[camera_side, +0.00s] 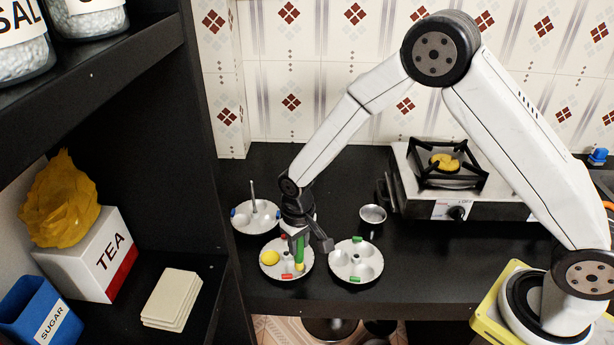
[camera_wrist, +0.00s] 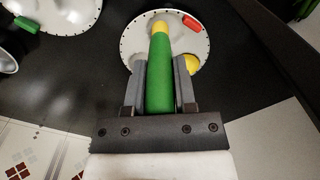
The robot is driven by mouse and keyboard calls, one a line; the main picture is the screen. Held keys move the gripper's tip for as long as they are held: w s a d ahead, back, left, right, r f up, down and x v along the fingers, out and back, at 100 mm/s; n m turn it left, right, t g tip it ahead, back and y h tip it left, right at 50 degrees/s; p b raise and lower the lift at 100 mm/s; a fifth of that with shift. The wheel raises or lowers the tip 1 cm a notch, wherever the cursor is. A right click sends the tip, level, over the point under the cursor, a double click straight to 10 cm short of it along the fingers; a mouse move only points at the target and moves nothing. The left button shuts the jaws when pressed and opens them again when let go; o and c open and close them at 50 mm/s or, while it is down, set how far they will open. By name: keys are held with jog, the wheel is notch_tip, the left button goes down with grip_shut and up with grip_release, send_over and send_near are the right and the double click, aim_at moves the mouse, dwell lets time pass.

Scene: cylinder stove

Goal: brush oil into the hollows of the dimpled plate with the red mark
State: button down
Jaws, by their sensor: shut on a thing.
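The dimpled plate with the red mark (camera_side: 287,276) lies on the black counter; its red tab (camera_side: 287,276) is on the near rim. One hollow at its left holds yellow oil (camera_side: 269,258). My gripper (camera_side: 299,232) is over this plate, shut on the green handle of a brush (camera_side: 300,247), with the yellow tip down at the plate's right part. In the wrist view the brush (camera_wrist: 160,85) points at the plate (camera_wrist: 135,30), beside the red tab (camera_wrist: 192,22) and yellow hollow (camera_wrist: 192,64). Whether the tip touches the plate I cannot tell.
A plate with green tabs (camera_side: 356,277) lies to the right, and a plate with blue tabs (camera_side: 240,222) behind left with an upright rod. A small metal cup (camera_side: 372,214) stands behind. A stove (camera_side: 450,208) is at right; a dark shelf (camera_side: 225,262) is at left.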

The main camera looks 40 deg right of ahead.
jog(key=shift+w, duration=0.3)
jog(key=shift+w, duration=0.35)
jog(key=shift+a, duration=0.1)
jog(key=shift+a, duration=0.5)
jog(key=shift+a, duration=0.1)
jog(key=shift+s, duration=0.2)
jog(key=shift+s, duration=0.45)
